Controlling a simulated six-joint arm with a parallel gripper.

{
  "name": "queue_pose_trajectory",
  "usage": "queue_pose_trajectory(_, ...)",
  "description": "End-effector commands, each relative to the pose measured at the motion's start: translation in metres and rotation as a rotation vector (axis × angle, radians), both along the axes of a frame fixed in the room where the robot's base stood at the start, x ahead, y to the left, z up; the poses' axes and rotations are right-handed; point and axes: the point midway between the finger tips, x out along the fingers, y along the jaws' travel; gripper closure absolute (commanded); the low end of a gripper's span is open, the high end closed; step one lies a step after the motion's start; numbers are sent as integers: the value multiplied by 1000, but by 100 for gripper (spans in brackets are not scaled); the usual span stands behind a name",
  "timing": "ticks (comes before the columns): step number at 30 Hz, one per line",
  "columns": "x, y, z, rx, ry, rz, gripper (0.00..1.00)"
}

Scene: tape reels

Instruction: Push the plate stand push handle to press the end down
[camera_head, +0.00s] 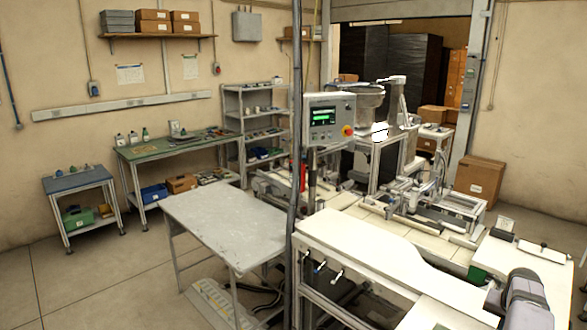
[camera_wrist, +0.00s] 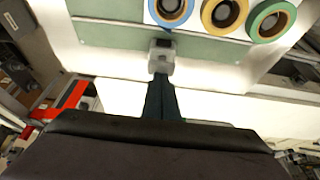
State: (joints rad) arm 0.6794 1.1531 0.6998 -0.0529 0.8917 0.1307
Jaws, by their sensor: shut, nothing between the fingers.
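In the wrist view, a small grey block with a dark top (camera_wrist: 162,54) sits at the near edge of a pale green plate (camera_wrist: 110,33); it looks like the push handle. My gripper (camera_wrist: 161,82) is shut, with its dark fingers pointing straight at this block. The fingertips meet the block's lower edge in the picture; I cannot tell whether they touch it. The stand under the plate is hidden. In the head view only my arm shows at the lower right; the gripper and handle cannot be made out there.
A red part (camera_wrist: 66,100) is at the left of the wrist view. In the head view, a white machine top (camera_head: 390,245) and grey table (camera_head: 222,222) stand nearby.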

Motion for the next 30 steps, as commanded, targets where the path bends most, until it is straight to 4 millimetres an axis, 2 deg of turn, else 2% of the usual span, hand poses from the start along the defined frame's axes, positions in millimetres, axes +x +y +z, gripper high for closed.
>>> queue_pose_trajectory(30,0,0,-14,1,1,0,100)
